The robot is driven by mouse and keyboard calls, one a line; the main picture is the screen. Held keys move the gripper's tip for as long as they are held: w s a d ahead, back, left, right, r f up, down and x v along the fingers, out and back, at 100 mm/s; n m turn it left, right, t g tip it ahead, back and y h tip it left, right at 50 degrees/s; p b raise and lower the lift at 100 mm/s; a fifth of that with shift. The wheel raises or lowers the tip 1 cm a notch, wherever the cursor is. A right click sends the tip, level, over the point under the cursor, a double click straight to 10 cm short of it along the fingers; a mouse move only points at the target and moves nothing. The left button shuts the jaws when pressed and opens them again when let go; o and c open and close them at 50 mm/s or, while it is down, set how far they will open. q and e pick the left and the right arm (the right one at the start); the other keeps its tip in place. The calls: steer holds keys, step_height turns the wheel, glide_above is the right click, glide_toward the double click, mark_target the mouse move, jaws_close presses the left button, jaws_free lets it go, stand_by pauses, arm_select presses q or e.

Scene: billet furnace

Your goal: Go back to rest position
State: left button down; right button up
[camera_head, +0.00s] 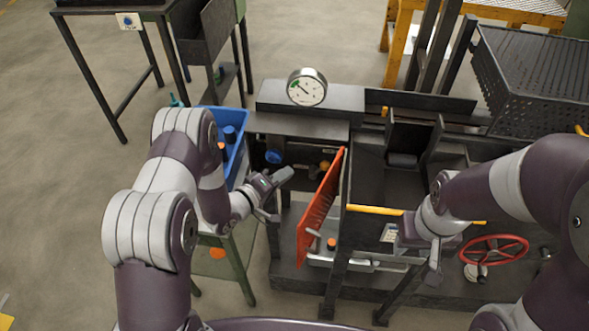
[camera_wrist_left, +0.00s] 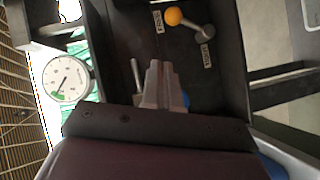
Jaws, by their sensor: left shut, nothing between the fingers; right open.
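My left gripper (camera_head: 284,175) is shut and empty. It hangs in front of the dark machine panel, left of the open orange door (camera_head: 322,208). In the left wrist view its two fingers (camera_wrist_left: 161,78) are together, with nothing between them. My right gripper (camera_head: 433,272) is open, low in front of the machine, left of the red handwheel (camera_head: 494,249). Its forearm partly hides the yellow bar (camera_head: 375,210).
A round gauge (camera_head: 307,87) stands on top of the machine. A blue bin (camera_head: 236,158) with blue and orange items is beside my left arm. A metal tray (camera_head: 345,260) lies below the orange door. A black mesh basket (camera_head: 535,75) is at the back right. Open floor lies left.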

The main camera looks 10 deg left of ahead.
arm_select(q)
steer(key=s+a+f+m+g+y, duration=0.3)
steer(key=s+a+f+g+y, duration=0.15)
steer(key=f, duration=0.25)
steer(key=s+a+r+m+g+y, duration=0.25)
steer(key=s+a+g+y, duration=0.2)
steer(key=s+a, duration=0.35)
steer(key=s+d+r+m+g, duration=0.2)
steer(key=s+r, duration=0.8)
steer(key=r, duration=0.5)
steer(key=shift+d+r, duration=0.15)
steer(key=shift+d, duration=0.35)
arm_select(e)
steer(key=shift+a+f, duration=0.1)
steer(key=shift+a, duration=0.25)
